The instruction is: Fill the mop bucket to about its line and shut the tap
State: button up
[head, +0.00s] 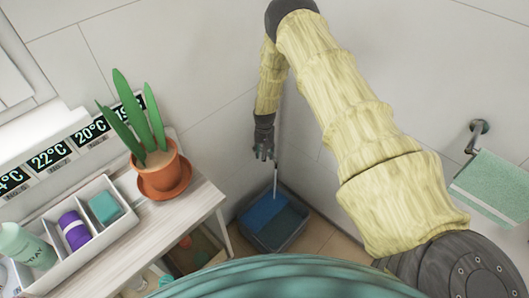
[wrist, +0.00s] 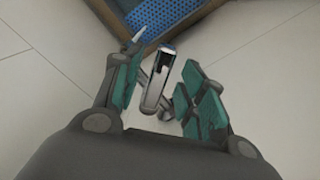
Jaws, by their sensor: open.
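The mop bucket (head: 251,237) stands on the floor by the wall, grey-rimmed, with a blue part at left and a darker part at right. Its blue perforated part (wrist: 165,12) shows at the top of the wrist view. A thin pale streak (head: 276,178), seemingly water, runs down to the bucket. The metal tap (wrist: 157,82) is in the wrist view between my fingers; the head view does not show it clearly. My gripper (head: 264,150), also in the wrist view (wrist: 160,84), is open around the tap. Contact, water level and fill line cannot be told.
A pale shelf (head: 190,213) at left carries a potted plant (head: 160,172) and a white divided tray (head: 58,258) with a purple roll, a teal block and a spray bottle. A green towel (head: 492,185) hangs from a holder at right.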

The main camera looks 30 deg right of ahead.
jog(key=shift+f, duration=0.45)
grip_shut()
